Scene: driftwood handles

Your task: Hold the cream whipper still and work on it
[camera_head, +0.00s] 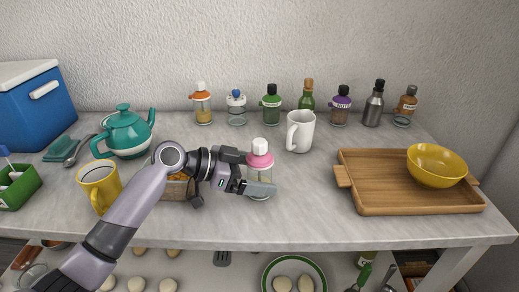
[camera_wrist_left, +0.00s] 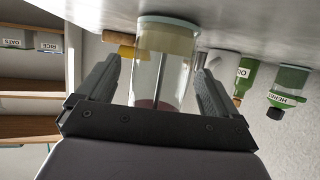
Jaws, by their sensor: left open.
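The cream whipper (camera_head: 260,160) stands upright on the worktop, with a clear glass body, a pink collar and a white knob on top. In the left wrist view its glass body (camera_wrist_left: 163,65) appears upside down between my two fingers, with a thin rod inside. My left gripper (camera_head: 261,176) is open, with one finger in front of the body and the other behind it. Gaps show beside the glass, and no firm contact is visible. The near finger hides part of the lower body. My right gripper is not in view.
A white mug (camera_head: 300,131) stands behind and right of the whipper. A yellow mug (camera_head: 98,187), teal teapot (camera_head: 124,135) and wooden box (camera_head: 178,190) are left. Several bottles line the wall. A wooden tray (camera_head: 385,188) with a yellow bowl (camera_head: 436,165) is right; worktop before it is clear.

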